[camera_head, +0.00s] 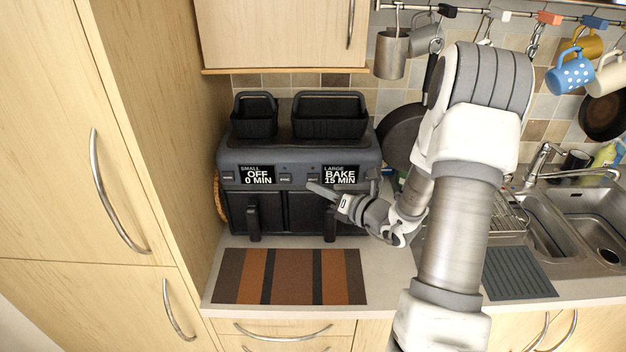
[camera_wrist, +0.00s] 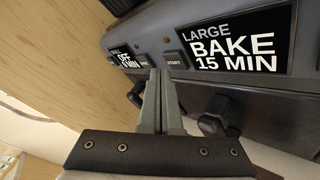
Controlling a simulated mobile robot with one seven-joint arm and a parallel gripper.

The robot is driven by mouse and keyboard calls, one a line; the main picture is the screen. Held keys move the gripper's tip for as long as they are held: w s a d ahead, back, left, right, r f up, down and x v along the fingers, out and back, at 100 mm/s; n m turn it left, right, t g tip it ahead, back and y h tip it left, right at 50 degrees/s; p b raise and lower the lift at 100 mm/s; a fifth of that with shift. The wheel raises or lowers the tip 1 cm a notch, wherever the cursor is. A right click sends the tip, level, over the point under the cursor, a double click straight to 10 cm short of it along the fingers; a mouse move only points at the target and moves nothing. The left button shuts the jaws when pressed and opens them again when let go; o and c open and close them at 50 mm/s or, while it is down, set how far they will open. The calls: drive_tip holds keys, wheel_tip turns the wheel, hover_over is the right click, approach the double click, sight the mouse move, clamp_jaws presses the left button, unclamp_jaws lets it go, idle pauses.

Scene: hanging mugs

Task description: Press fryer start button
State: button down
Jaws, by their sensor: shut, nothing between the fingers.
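The black double-drawer fryer (camera_head: 300,155) stands on the counter against the tiled wall. Its small display (camera_head: 258,175) reads OFF 0 MIN, and its large display (camera_head: 341,175) reads BAKE 15 MIN. In the wrist view, the START button (camera_wrist: 174,61) sits just left of the large display (camera_wrist: 235,48). My gripper (camera_head: 312,187) is shut and empty in front of the panel. In the wrist view, the shut fingertips (camera_wrist: 160,73) point at the panel just below and left of START. I cannot tell whether they touch the panel.
Two black baskets (camera_head: 254,116) (camera_head: 330,116) sit on top of the fryer. A striped mat (camera_head: 290,277) lies in front of it. Mugs (camera_head: 571,74) and pans (camera_head: 400,130) hang on the right. A sink (camera_head: 590,215) is at the far right; a tall cabinet (camera_head: 120,100) borders the left.

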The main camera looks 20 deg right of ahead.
drive_tip(key=shift+w, duration=0.1)
idle(0.5)
drive_tip(key=shift+w+d, duration=0.15)
drive_tip(key=shift+w, duration=0.15)
drive_tip(key=shift+w+d, duration=0.15)
drive_tip(key=shift+w, duration=0.2)
idle(0.6)
drive_tip(key=shift+s, duration=0.1)
drive_tip(key=shift+s+a, duration=0.3)
drive_tip(key=shift+s, duration=0.35)
drive_tip(key=shift+s+a, duration=0.3)
drive_tip(key=shift+s, duration=0.45)
drive_tip(key=shift+s+a, duration=0.35)
drive_tip(key=shift+s, duration=0.45)
drive_tip(key=shift+s+a, duration=0.3)
drive_tip(key=shift+s, duration=0.45)
drive_tip(key=shift+b, duration=0.3)
